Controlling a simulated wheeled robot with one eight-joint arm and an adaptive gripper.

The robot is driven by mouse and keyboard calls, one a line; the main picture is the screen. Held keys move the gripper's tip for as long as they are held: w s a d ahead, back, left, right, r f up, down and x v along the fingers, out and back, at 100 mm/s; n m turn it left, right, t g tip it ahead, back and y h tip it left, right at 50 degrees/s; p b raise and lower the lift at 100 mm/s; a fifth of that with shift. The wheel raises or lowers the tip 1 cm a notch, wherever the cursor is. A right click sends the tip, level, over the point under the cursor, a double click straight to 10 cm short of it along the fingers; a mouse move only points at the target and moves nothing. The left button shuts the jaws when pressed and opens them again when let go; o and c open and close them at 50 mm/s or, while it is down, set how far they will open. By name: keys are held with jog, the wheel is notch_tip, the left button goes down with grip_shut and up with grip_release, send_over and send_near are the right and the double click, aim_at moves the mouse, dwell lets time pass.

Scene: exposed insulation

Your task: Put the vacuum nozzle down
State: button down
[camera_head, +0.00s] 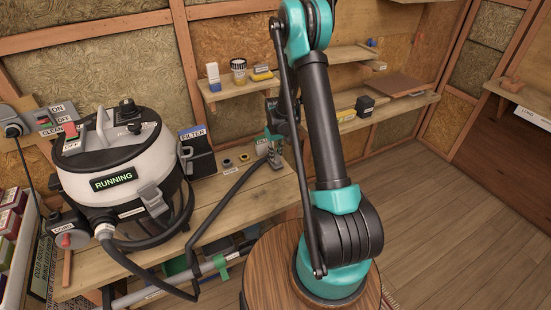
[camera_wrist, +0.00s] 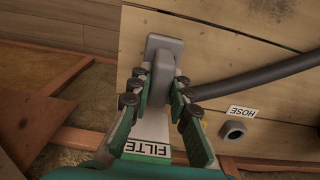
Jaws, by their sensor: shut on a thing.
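The grey vacuum nozzle (camera_wrist: 165,48) is between the two fingers of my gripper (camera_wrist: 156,88) in the wrist view. My gripper is shut on its grip part. A dark hose (camera_wrist: 255,78) runs from the nozzle to the right. In the head view, my gripper (camera_head: 274,132) is over the far right part of the workbench (camera_head: 225,205), with the nozzle (camera_head: 276,160) below it at the end of the hose (camera_head: 228,195). I cannot tell whether the nozzle touches the bench top. My arm partly hides this area.
The vacuum (camera_head: 120,170), labelled RUNNING, stands on the bench at the left. A dark filter box (camera_head: 197,155) stands beside it. Shelves (camera_head: 235,90) hang behind. A round wooden stool (camera_head: 262,275) is in front.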

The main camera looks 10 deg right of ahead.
jog(key=shift+f, duration=0.9)
jog(key=shift+f, duration=0.15)
jog(key=c, duration=1.4)
grip_release()
